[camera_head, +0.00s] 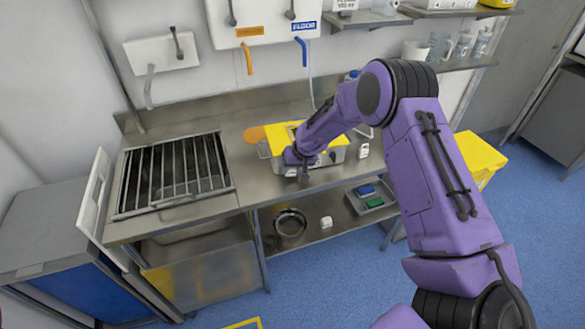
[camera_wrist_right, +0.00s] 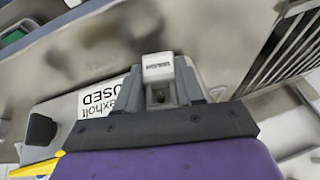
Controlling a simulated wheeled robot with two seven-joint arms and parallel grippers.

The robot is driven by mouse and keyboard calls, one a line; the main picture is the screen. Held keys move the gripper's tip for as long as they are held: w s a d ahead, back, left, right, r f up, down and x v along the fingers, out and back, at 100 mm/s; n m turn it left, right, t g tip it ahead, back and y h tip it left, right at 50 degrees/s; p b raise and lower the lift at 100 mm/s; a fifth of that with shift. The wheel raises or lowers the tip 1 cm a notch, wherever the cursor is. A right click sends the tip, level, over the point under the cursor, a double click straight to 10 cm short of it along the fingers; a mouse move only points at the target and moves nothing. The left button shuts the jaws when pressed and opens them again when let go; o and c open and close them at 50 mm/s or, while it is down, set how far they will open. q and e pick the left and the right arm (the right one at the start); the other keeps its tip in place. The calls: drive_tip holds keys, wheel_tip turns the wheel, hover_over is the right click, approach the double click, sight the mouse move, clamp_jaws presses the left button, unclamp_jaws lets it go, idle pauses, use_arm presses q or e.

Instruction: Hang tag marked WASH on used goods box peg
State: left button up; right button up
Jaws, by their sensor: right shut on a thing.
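The used goods box (camera_head: 337,155), a light container with a yellow top, stands on the steel counter. Its label ending in "USED" (camera_wrist_right: 100,99) shows in the right wrist view, left of the fingers. My right gripper (camera_head: 304,174) is low at the front of the box. In the wrist view the right gripper (camera_wrist_right: 158,88) is shut on a small white tag (camera_wrist_right: 158,68) with dark print too small to read for certain. The tag is hidden or too small in the head view. I cannot make out the peg. My left gripper is not in view.
A barred sink grate (camera_head: 175,175) lies left on the counter (camera_head: 243,180). A small white item (camera_head: 363,150) sits right of the box. The lower shelf holds a round metal bowl (camera_head: 290,222), a white item (camera_head: 326,222) and a tray (camera_head: 375,206). A yellow bin (camera_head: 480,155) stands right.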

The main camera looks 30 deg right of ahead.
drive_tip(key=o, duration=1.1)
